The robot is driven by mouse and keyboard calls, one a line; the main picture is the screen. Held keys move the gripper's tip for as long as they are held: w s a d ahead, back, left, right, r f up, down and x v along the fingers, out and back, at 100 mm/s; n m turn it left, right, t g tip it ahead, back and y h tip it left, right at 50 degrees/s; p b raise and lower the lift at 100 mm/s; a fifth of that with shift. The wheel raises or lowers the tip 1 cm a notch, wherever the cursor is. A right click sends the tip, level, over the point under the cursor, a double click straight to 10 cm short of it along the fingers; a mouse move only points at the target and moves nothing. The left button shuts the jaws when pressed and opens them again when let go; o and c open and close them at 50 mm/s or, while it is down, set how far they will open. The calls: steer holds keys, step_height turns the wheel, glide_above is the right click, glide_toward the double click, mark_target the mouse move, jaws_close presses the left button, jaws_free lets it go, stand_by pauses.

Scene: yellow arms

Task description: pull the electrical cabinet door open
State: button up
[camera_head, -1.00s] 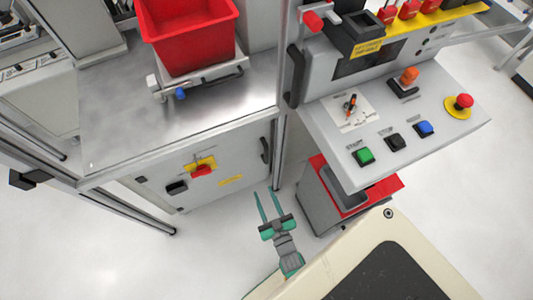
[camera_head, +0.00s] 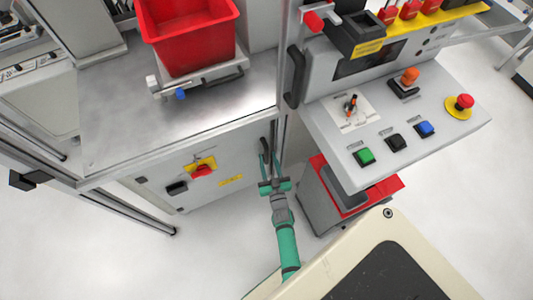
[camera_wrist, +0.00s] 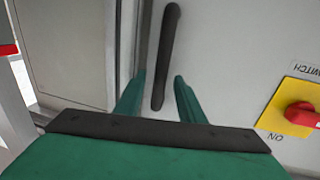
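The electrical cabinet door (camera_head: 225,160) is a light grey panel under the metal worktop, and it looks closed. Its dark vertical handle (camera_wrist: 165,50) is near the door's edge beside the metal frame post. My gripper (camera_head: 269,162) is at the handle in the head view. In the wrist view my gripper (camera_wrist: 158,95) has its two green fingers apart, one on each side of the handle's near end. A gap shows between the right finger and the handle; whether the left finger touches it I cannot tell. The red and yellow switch (camera_wrist: 302,114) is on the door.
A red bin (camera_head: 188,35) stands on the metal worktop (camera_head: 120,120) above the door. A control panel (camera_head: 400,120) with buttons juts out to the right. A red and grey container (camera_head: 345,190) stands on the floor below it. The floor left of my arm is clear.

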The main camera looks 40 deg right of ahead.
mark_target(267, 156)
steer(key=shift+x, duration=1.55)
jaws_close()
steer(key=shift+s+a, duration=0.1)
